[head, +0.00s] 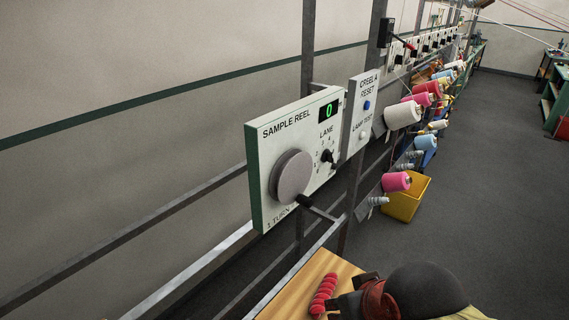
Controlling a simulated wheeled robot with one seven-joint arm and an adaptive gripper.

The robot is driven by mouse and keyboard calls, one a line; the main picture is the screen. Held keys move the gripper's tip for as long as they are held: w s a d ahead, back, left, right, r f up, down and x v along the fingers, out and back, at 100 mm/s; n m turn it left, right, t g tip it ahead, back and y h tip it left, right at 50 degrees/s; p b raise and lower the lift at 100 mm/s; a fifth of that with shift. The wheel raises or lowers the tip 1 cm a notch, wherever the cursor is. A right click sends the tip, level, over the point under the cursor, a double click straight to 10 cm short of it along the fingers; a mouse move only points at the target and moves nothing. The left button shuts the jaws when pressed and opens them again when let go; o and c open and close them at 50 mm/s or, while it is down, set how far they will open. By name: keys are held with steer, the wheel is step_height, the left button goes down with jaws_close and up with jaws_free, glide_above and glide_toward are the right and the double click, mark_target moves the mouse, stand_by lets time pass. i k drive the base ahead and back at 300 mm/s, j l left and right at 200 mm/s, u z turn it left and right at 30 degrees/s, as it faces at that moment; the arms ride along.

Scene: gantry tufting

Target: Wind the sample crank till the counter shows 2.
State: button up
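The sample reel panel (258,190) is a white-faced box with a green side, mounted on a metal frame left of centre. Its counter (329,110) shows a green 0. The crank is a round grey disc (291,176) with a small dark handle (305,201) at its lower right rim. "1 TURN" is printed below the disc. My gripper (350,292) is at the bottom of the picture, below and right of the crank and apart from it. Its dark fingers look spread, with nothing seen between them.
A lane selector knob (328,156) sits right of the disc. The creel reset panel (360,115) has a blue button (367,105). A red twisted bundle (322,294) lies on a wooden shelf (289,300). Yarn cones and a yellow bin (405,203) stand at right; the grey floor beyond is clear.

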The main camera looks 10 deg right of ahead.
mark_target(290, 175)
steer(key=i+l+u, duration=0.15)
steer(key=l, duration=0.3)
steer(key=l+u, duration=0.1)
steer(key=l, duration=0.35)
steer(key=k+u, duration=0.4)
steer(key=k, duration=0.25)
